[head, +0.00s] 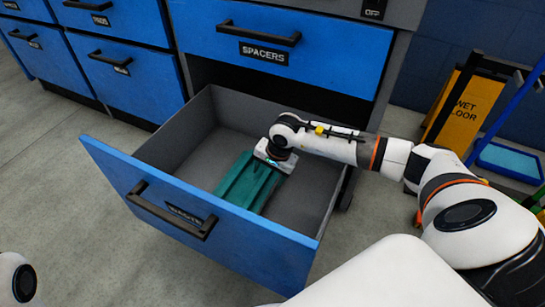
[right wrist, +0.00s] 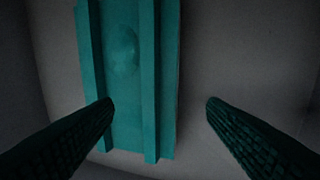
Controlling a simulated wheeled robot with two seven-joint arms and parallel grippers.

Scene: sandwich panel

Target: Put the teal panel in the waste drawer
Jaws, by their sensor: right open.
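The teal panel (head: 248,183) lies inside the open waste drawer (head: 190,128), on its grey floor. In the right wrist view the ribbed panel (right wrist: 130,75) has a bulge on its face and rests below the fingers. My right gripper (head: 272,160) reaches down into the drawer above the panel's far end. Its fingers (right wrist: 160,105) are wide apart with nothing held between them; the left finger overlaps the panel in the picture and the right one is over bare drawer floor. The drawer front's label is hard to read. My left gripper is not in view.
A closed drawer labelled SPACERS (head: 290,50) is above the open one. More closed blue drawers (head: 125,70) stand at the left. A yellow wet floor sign (head: 465,105) and a blue-topped item (head: 510,160) are at the right. Grey floor at the left is clear.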

